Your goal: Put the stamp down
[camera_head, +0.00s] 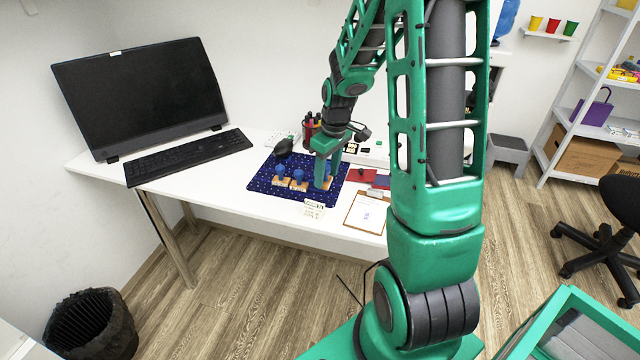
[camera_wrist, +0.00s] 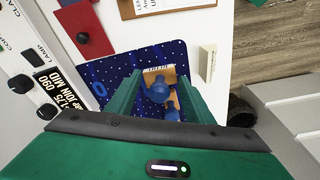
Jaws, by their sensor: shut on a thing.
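My gripper (camera_head: 322,184) is over the right part of a dark blue dotted mat (camera_head: 262,182) on the white desk. Its green fingers are shut on a stamp with a blue knob (camera_wrist: 158,91) and a wooden, labelled base, seen between them in the wrist view. In the head view the fingers hide most of this stamp. I cannot tell whether its base touches the mat. Two similar stamps, a left one (camera_head: 278,175) and a middle one (camera_head: 298,179), stand on the mat left of my gripper.
A small card (camera_head: 314,208) stands at the mat's front edge. A clipboard (camera_head: 367,213) and a red item (camera_head: 361,175) lie to the right. A keyboard (camera_head: 188,157) and monitor (camera_head: 140,95) are at the left. Red-topped items (camera_head: 311,125) stand behind. The mat's left part is bare.

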